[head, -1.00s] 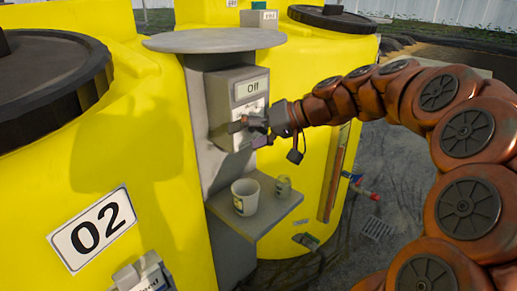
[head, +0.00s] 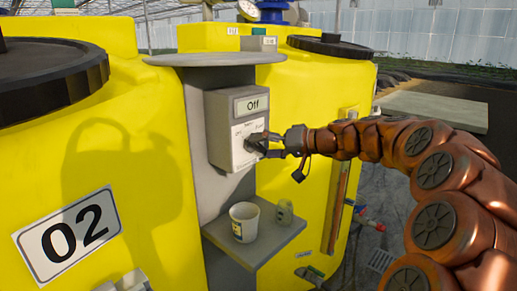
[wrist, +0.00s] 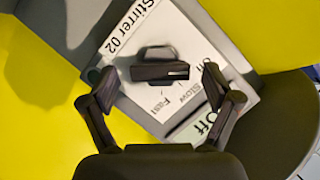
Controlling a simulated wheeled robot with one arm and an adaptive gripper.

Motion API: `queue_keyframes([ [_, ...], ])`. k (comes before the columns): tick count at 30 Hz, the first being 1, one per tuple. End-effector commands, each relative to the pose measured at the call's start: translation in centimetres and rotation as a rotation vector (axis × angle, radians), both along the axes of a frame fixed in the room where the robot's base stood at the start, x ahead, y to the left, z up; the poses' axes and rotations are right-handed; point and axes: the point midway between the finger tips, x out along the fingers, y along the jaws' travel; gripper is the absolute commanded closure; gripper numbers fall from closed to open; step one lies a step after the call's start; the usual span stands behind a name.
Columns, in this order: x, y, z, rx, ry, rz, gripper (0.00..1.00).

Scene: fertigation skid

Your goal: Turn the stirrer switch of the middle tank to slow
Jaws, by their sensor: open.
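The stirrer switch box (head: 222,132) is grey with a white face on a post between the yellow tanks. Its display (head: 257,104) reads Off. In the wrist view the face is marked Stirrer 02, with labels Off, Slow (wrist: 190,100) and Fast. The dark switch handle (wrist: 160,72) stands out from the face. My gripper (head: 258,142) is at the box face in the head view. In the wrist view my gripper (wrist: 157,90) is open, with one finger on each side of the handle and gaps between. The head view hides the handle behind the fingers.
The tank labelled 02 (head: 25,175) stands left, another yellow tank (head: 300,190) right. A shelf (head: 262,238) below the box holds a white cup (head: 244,222) and a small grey-green object (head: 284,212). A round grey cover (head: 225,59) overhangs the box.

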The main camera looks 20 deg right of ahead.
Motion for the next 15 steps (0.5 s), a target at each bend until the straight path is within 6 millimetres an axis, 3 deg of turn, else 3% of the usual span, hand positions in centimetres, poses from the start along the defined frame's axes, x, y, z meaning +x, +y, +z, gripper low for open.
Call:
queue_keyframes([
  [6,1.22,1.00,-0.53,0.000,0.001,0.001,0.11],
  [15,1.34,1.12,-0.55,0.000,0.001,0.000,0.11],
])
